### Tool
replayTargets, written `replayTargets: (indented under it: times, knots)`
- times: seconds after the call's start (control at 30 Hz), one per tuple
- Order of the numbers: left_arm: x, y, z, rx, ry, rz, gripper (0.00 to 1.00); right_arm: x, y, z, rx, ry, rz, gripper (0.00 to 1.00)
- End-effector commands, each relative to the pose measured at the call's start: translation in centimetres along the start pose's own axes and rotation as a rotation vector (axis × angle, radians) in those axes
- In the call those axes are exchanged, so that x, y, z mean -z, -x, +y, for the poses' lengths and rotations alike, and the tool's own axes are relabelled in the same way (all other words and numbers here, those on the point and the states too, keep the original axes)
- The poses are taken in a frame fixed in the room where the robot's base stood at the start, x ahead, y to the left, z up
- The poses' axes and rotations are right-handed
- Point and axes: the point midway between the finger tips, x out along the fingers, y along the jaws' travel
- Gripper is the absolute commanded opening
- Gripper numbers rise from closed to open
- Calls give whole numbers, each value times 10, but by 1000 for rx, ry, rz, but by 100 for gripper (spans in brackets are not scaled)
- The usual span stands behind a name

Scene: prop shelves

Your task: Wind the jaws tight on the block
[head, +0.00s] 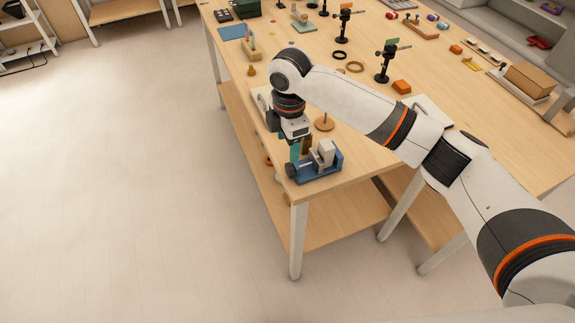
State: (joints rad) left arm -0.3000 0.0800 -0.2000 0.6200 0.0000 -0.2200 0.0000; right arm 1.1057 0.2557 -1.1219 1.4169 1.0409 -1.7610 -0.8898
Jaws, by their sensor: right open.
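A small vise with a blue base (322,172) and light grey jaws (326,151) stands at the near corner of the wooden table. A dark round knob (291,170) is at its left end. A brown block (306,145) shows at the jaws, partly hidden; I cannot tell whether the jaws touch it. My right gripper (296,152) points down just above the knob end of the vise, with teal fingers. It is open and holds nothing that I can see. My left gripper is out of view.
The vise is close to the table's front edge (345,190). A wooden disc with a peg (324,124) stands just behind it. Floor on the left is clear.

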Motion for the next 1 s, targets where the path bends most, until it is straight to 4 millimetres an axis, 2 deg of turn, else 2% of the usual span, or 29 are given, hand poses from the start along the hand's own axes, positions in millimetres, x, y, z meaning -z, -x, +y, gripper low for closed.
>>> replayTargets:
  times: [0.3,0.5,0.7,0.93,1.0]
  knots:
    - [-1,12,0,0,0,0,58,0,-63,1,-3,-3,-1,58]
    - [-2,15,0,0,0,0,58,-1,-91,0,-1,-2,-1,58]
    - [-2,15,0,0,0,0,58,0,-102,0,2,-2,-1,58]
    - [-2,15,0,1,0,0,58,-1,-103,0,3,-1,-1,58]
    - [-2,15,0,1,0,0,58,-1,-102,0,3,-1,-1,49]
